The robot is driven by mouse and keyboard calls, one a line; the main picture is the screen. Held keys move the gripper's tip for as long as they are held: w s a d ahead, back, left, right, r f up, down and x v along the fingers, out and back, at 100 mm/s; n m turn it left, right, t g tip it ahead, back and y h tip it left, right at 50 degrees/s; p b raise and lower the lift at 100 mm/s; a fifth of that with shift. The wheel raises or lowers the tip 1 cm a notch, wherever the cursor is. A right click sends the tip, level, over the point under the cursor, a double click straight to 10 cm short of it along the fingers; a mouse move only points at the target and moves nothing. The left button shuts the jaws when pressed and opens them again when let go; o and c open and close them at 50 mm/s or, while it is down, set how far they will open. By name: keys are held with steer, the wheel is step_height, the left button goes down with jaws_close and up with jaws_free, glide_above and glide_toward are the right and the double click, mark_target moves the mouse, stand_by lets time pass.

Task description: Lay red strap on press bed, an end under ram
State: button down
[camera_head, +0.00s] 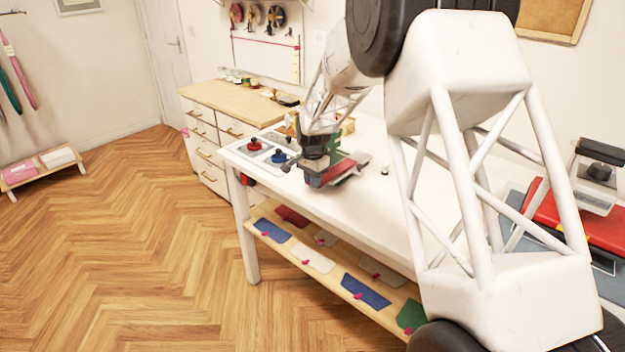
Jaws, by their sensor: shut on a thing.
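My gripper (318,165) is over the left part of the white table, at the end of my white arm. It is small and partly hidden in this view. A red strip (341,168), which looks like the red strap, shows right at its fingers, and the gripper is shut on it. The press bed and ram are too small and covered to make out, so I cannot tell whether the strap touches the bed.
A grey tray (240,147) with red and blue knobbed pieces lies left of the gripper. A small white-and-black item (385,169) stands to the right. The table front (370,215) is clear.

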steer(key=shift+f, duration=0.2)
steer(key=c, duration=1)
jaws_free()
steer(key=shift+r, duration=0.1)
steer(key=shift+r, duration=3.8)
steer(key=shift+s+r, duration=0.1)
